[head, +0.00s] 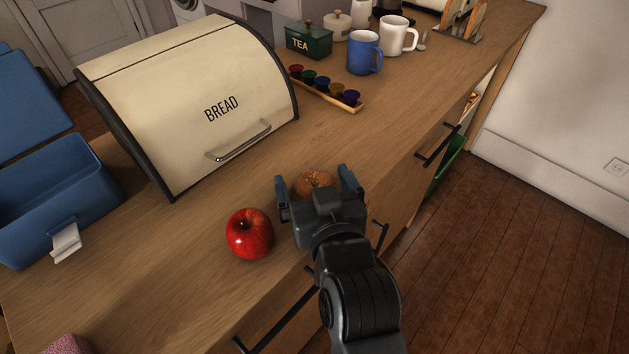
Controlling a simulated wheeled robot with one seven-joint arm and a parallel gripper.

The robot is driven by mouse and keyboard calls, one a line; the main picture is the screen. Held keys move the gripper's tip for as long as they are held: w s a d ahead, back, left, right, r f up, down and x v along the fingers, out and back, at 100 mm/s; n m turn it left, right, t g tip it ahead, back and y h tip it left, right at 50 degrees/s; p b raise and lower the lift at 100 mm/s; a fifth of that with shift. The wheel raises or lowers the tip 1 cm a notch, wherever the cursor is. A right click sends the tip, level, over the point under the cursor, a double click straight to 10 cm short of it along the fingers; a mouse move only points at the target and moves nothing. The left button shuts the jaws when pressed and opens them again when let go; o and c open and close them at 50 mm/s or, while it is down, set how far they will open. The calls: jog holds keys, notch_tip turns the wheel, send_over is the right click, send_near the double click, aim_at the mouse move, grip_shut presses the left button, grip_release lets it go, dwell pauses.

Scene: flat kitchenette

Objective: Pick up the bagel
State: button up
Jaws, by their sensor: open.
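The bagel (314,181) is round and brown, and lies on the wooden counter near its front edge. My gripper (315,183) is open, with one blue-tipped finger to the left of the bagel and one to the right. The gripper's body hides the near part of the bagel. I cannot tell whether the fingers touch it or how high they are above the counter.
A red apple (250,233) stands just left of my gripper. The cream bread box (190,100) is behind. A rack of colored cups (325,90), a blue mug (364,54) and a white mug (397,36) stand farther back. An open blue box (50,200) is at the left.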

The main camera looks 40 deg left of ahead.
jog(key=shift+x, duration=0.85)
jog(key=c, duration=0.5)
jog(key=shift+c, duration=0.3)
jog(key=f+b+v, duration=0.2)
jog(key=f+v, duration=0.1)
jog(key=v, duration=1.4)
jog(key=shift+s+d+b, duration=0.35)
jog(key=shift+s+d, duration=0.05)
jog(key=shift+d, duration=0.15)
